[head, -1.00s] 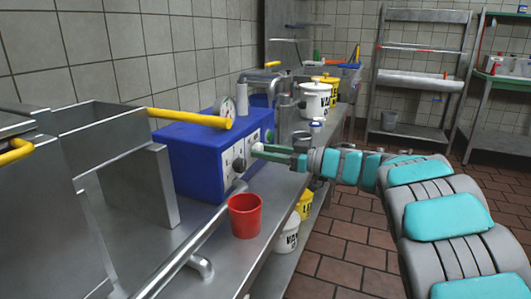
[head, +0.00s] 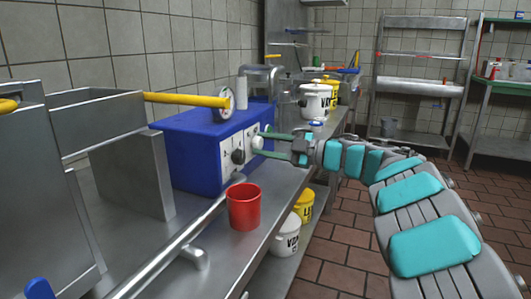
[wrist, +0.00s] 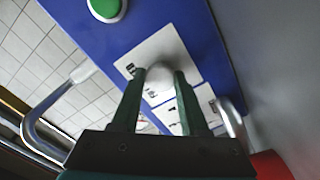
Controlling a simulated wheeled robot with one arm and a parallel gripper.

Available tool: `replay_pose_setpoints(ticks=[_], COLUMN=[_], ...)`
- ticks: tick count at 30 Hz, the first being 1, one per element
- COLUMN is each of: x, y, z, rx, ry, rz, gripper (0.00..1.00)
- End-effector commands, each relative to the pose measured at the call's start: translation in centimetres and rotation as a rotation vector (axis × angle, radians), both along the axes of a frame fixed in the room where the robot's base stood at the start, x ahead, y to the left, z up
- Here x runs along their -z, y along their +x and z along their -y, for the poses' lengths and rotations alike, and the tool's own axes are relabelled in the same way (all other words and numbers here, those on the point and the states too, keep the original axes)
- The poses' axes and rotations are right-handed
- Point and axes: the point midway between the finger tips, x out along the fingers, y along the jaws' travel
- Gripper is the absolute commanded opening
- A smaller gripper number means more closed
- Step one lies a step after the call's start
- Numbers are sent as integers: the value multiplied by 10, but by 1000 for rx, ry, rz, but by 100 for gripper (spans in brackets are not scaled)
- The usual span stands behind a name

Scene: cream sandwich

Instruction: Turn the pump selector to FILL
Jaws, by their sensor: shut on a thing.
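The pump is a blue box (head: 195,150) on the steel counter, with white label panels on its front. A round white knob (head: 257,142) sticks out of one panel; it also shows in the wrist view (wrist: 158,84). My gripper (head: 261,145) reaches in from the right, and its two green fingers are shut on the white knob, one on each side, as the wrist view (wrist: 160,88) shows. The label print is too small to read, so I cannot tell which position the knob points to. A black knob (head: 238,156) sits to its left.
A green button (wrist: 106,6) is beside the panel. A red cup (head: 244,207) stands at the counter edge in front of the box. A yellow handle (head: 185,99) crosses above the box. White and yellow buckets (head: 286,236) stand below. The floor to the right is clear.

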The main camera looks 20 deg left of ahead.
Motion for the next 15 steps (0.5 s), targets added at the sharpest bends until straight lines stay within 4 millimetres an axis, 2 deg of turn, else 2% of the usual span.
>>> replay_pose_setpoints(ticks=[6, 15], x=[3, 2], y=[0, 0], z=[1, 0], rx=[-1, -2], ry=[-14, -25], rz=[159, 283], gripper=[0, 0])
